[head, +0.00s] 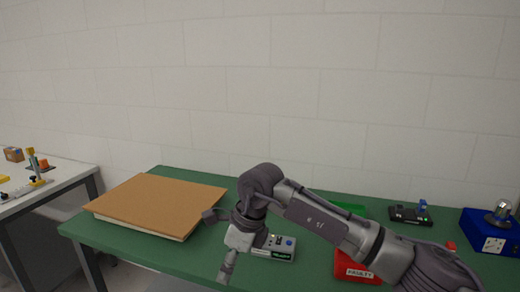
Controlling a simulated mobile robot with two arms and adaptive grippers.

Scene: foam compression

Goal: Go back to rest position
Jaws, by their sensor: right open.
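My right arm reaches in from the lower right across the green table (200,260). My right gripper (229,264) hangs at its end, pointing down over the front part of the table. It is open, and nothing shows between its fingers. It is just right of a brown flat panel (160,203) and in front of a small grey control box (281,246), which the gripper partly hides. My left gripper is not in view.
A red bin labelled "FAULTY" (352,272) and a green bin (352,208) are partly hidden by my arm. A black device (408,215) and a blue box (484,235) stand at the right. A white table (62,172) with small parts is at far left.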

